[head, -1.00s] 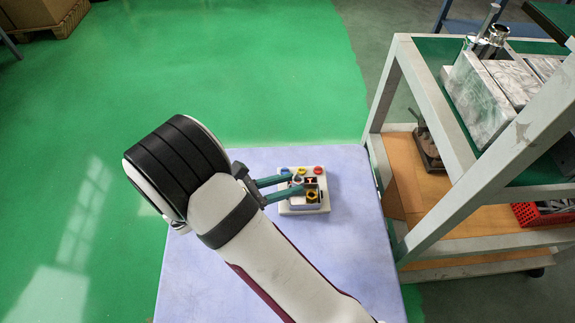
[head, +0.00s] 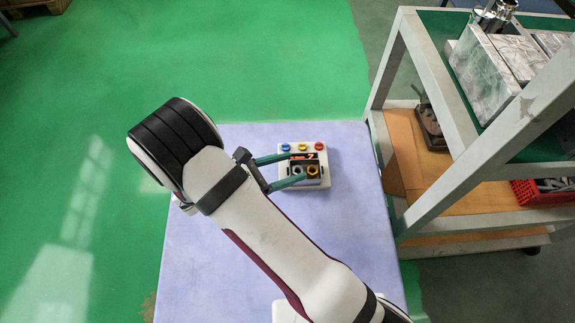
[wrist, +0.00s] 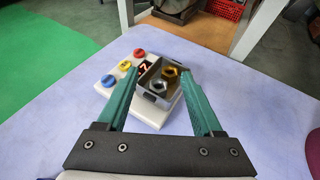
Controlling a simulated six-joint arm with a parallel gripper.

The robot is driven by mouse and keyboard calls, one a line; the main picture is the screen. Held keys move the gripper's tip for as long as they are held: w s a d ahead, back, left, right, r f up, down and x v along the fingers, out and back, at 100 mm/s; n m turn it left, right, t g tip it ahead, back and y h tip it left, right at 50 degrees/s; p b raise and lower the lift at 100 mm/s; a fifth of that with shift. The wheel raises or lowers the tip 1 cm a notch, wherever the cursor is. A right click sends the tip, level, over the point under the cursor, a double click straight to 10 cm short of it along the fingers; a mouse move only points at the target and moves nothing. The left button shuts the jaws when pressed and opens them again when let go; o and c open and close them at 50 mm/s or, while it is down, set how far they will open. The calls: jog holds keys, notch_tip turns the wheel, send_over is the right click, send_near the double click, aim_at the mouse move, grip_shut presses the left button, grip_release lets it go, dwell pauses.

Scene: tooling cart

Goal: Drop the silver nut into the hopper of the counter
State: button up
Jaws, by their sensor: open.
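The counter (head: 316,153) is a white box with blue, yellow and red buttons, a small red-lit display (wrist: 146,65) and a grey-walled open hopper (wrist: 150,97). The silver nut (wrist: 158,87) shows inside the hopper walls, beside a gold nut (wrist: 170,73); the silver nut also shows in the head view (head: 297,170). My gripper (wrist: 157,76) is open, its two green fingers apart on either side of the hopper, with the silver nut between them in the wrist view. I see no finger touching the nut.
The counter stands on a pale blue tabletop (head: 345,220) with free room around it. To the right is a metal cart (head: 420,75) with metal blocks on top and a red basket (head: 545,190) on its lower shelf.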

jog(key=shift+a, duration=0.1)
jog(key=v, duration=1.5)
jog(key=shift+s+a+r, duration=0.15)
jog(key=shift+a+r, duration=0.05)
jog(key=shift+a, duration=0.05)
jog(key=s+d+r+m+g+y, duration=0.1)
jog(key=d+r+m+g+y, duration=0.1)
jog(key=d+r+m+g, duration=0.35)
jog(key=s+d+r+m+g+y, duration=0.1)
jog(key=s+d+r+m+g, duration=0.1)
jog(key=d+m, duration=0.5)
jog(key=s+d+r+m+y, duration=0.2)
jog(key=s+d+m+y, duration=0.3)
jog(key=s+m+y, duration=0.5)
jog(key=s+m, duration=0.1)
jog(key=m, duration=0.6)
jog(key=shift+s+r+t+y, duration=0.15)
jog(key=shift+r+t+y, duration=0.05)
jog(key=shift+t+y, duration=0.15)
